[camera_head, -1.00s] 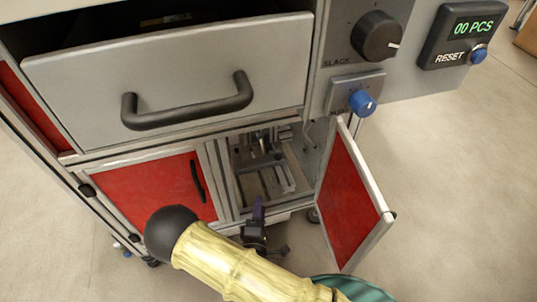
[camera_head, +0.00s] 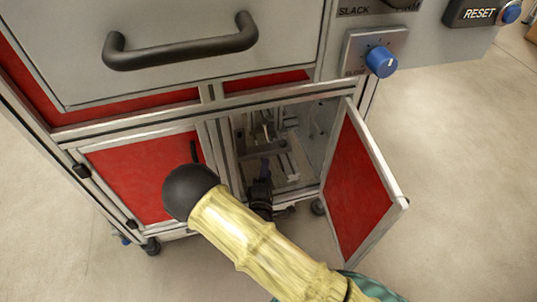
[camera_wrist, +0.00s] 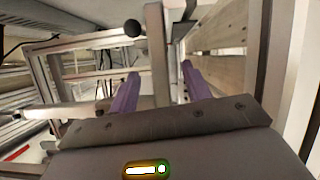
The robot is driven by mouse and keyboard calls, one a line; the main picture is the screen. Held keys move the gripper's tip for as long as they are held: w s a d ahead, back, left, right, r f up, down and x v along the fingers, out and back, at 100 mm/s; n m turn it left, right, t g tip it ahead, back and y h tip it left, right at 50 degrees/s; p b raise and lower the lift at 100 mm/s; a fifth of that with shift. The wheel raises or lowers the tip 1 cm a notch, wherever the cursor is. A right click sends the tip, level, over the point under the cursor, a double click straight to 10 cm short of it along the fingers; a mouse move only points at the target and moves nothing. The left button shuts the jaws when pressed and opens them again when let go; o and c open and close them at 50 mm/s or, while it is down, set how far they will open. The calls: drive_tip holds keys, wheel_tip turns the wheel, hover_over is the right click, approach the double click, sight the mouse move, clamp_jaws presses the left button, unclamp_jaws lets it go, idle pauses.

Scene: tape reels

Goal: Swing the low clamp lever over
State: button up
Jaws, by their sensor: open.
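My gripper (camera_head: 264,168) is at the mouth of the open lower compartment (camera_head: 232,150), pointing inward. In the wrist view its two purple fingers (camera_wrist: 162,80) stand apart with nothing held between them. A dark round knob (camera_wrist: 132,28) shows just beyond and above the left finger, beside a grey metal upright; it may be the end of the low clamp lever, but I cannot be sure. In the head view the metal fittings (camera_head: 283,142) inside the compartment are small and partly hidden by my gripper and arm, so the lever cannot be made out clearly.
The red door (camera_head: 357,187) stands open on the right of the compartment. A closed red door (camera_head: 140,178) is on the left. The grey drawer (camera_head: 190,75) with a black handle is above. Metal frame posts closely bound the opening. A wooden slatted surface (camera_wrist: 215,60) is at right inside.

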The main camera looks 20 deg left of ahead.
sight(268, 137)
drive_tip(key=w+a+b, duration=0.1)
drive_tip(key=w+b, duration=0.3)
drive_tip(key=w, duration=0.4)
drive_tip(key=shift+w+a, duration=0.15)
drive_tip(key=shift+w, duration=0.25)
drive_tip(key=shift+r, duration=0.15)
drive_tip(key=shift+s, duration=0.15)
clamp_jaws()
drive_tip(key=shift+a, duration=0.15)
